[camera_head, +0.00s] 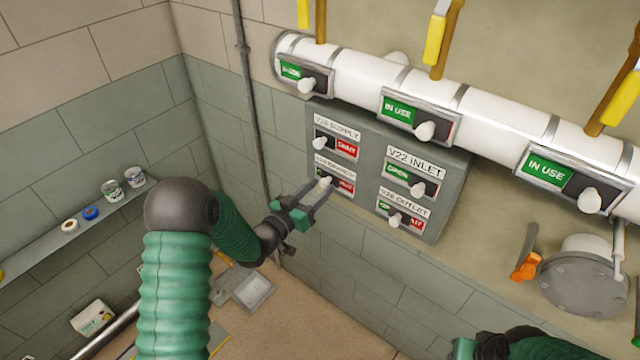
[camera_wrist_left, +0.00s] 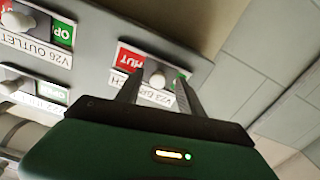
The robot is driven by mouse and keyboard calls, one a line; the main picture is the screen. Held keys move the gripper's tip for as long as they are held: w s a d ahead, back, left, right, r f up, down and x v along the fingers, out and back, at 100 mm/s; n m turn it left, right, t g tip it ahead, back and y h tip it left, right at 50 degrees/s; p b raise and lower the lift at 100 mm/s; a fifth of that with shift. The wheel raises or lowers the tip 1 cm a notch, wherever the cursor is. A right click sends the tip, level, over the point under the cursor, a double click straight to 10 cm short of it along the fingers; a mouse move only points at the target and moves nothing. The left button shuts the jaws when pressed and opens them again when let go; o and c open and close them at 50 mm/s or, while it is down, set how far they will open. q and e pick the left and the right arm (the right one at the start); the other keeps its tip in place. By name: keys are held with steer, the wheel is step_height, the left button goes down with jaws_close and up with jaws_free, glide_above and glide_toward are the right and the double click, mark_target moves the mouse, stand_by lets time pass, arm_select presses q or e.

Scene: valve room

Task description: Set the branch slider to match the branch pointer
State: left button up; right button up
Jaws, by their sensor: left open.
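The grey panel (camera_head: 352,205) on the wall carries several labelled sliders. The branch slider at its lower left has a white knob (camera_head: 326,182), with green on the left and red on the right. My left gripper (camera_head: 323,186) is open at this knob. In the left wrist view the knob (camera_wrist_left: 157,79) shows between the two open fingers (camera_wrist_left: 159,88), with red "SHUT" lettering to one side and a sliver of green to the other. I cannot tell whether the fingers touch it. No branch pointer can be made out for sure. Part of my right arm (camera_head: 500,346) shows at the bottom right; its fingers are hidden.
Supply (camera_head: 337,143), inlet (camera_head: 412,178) and outlet (camera_head: 400,216) sliders sit close by on the panel. A white pipe (camera_head: 350,75) with "IN USE" sliders runs above. Yellow handles (camera_head: 434,40) hang above it. An orange-handled lever (camera_head: 526,262) is at right. A shelf (camera_head: 50,250) stands left.

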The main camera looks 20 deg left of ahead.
arm_select(q)
steer(key=shift+w+d+r, duration=0.1)
steer(key=shift+w+d, duration=0.3)
steer(key=shift+w, duration=0.1)
steer(key=shift+a, duration=0.25)
steer(key=c, duration=0.6)
steer(key=shift+d, duration=0.1)
jaws_close()
